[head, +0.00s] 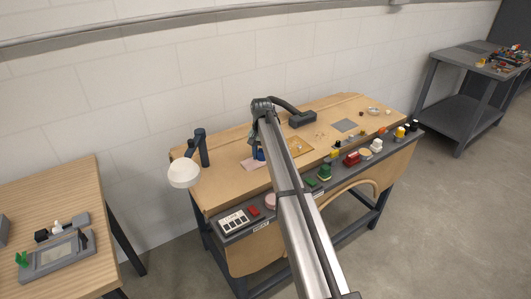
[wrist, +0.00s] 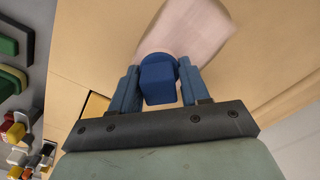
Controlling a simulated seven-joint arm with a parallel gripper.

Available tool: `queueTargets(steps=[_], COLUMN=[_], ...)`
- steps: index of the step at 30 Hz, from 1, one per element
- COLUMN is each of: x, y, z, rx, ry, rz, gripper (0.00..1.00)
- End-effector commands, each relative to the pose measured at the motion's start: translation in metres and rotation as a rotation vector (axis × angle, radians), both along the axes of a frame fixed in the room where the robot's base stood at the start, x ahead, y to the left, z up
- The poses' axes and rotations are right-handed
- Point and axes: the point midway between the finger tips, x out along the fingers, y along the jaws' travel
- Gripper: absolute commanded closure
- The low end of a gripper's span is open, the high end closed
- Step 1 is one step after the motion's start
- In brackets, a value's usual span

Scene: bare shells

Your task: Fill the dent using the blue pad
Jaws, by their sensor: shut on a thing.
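My gripper (wrist: 158,76) is shut on the blue pad (wrist: 157,88), which sits between its two blue fingers. The pad has a block-like upper part and a rounder, wider blue part behind it. A pale pinkish board (wrist: 205,30) lies on the bench under and beyond the pad. In the head view the board (head: 247,164) is at the bench's middle left, with my gripper (head: 258,154) over its right part. I cannot tell whether the pad touches the board. No dent can be made out; the pad and fingers hide part of the board.
A lamp with a white shade (head: 184,173) stands at the bench's left end. A yellowish square plate (head: 299,146) lies right of the board. Several coloured tools and blocks line the grey front ledge (head: 310,190). The bench top behind is mostly clear.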

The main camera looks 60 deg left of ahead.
Motion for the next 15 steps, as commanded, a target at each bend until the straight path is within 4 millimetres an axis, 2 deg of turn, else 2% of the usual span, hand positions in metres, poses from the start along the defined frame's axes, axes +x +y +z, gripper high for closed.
queueTargets(steps=[15], x=[-0.048], y=[-0.001], z=[0.000], rx=[-0.001], ry=[0.001], rz=[0.000], gripper=[0.79])
